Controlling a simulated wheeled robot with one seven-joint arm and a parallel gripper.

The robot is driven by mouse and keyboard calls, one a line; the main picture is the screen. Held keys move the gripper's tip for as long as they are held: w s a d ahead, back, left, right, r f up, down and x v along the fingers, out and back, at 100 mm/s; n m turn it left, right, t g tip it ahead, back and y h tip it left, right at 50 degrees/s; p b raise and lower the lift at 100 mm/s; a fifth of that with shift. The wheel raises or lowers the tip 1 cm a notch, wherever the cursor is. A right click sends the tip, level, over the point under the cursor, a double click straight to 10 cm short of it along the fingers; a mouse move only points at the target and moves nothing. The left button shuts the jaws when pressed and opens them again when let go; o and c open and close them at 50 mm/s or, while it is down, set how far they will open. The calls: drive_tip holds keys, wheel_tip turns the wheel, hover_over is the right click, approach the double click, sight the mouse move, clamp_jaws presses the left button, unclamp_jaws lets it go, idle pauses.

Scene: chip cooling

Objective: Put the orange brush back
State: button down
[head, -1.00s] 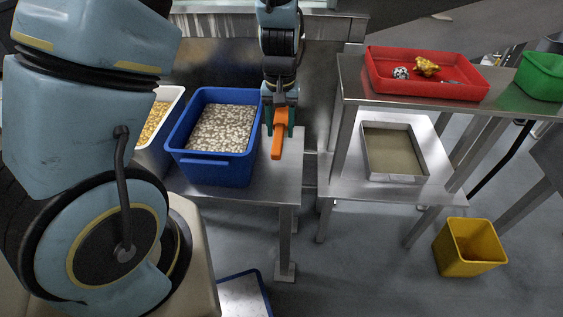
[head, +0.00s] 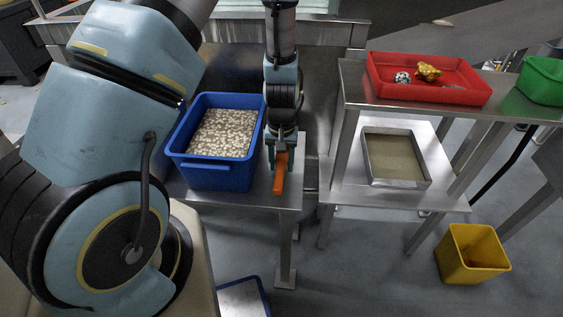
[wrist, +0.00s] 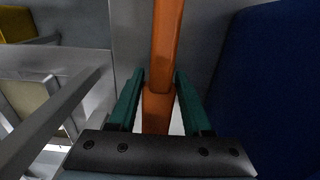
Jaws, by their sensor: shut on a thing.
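The orange brush (head: 280,174) is beside the right side of the blue bin, above or on the small metal table (head: 237,199). My gripper (head: 280,150) is shut on it, and the brush extends forward from between the fingers. In the wrist view the orange brush (wrist: 166,50) runs up the middle, between the two green fingers of my gripper (wrist: 158,85). I cannot tell whether the brush touches the table top.
A blue bin (head: 212,172) of pale pieces stands just left of the brush. To the right, a shelf table holds a red tray (head: 430,92), a green bin (head: 541,80) and a metal tray (head: 398,181). A yellow bin (head: 470,262) stands on the floor.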

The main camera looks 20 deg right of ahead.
sight(281, 160)
drive_tip(key=shift+c, duration=1.7)
unclamp_jaws()
drive_tip(key=shift+f, duration=0.1)
wheel_tip(281, 160, up, 12)
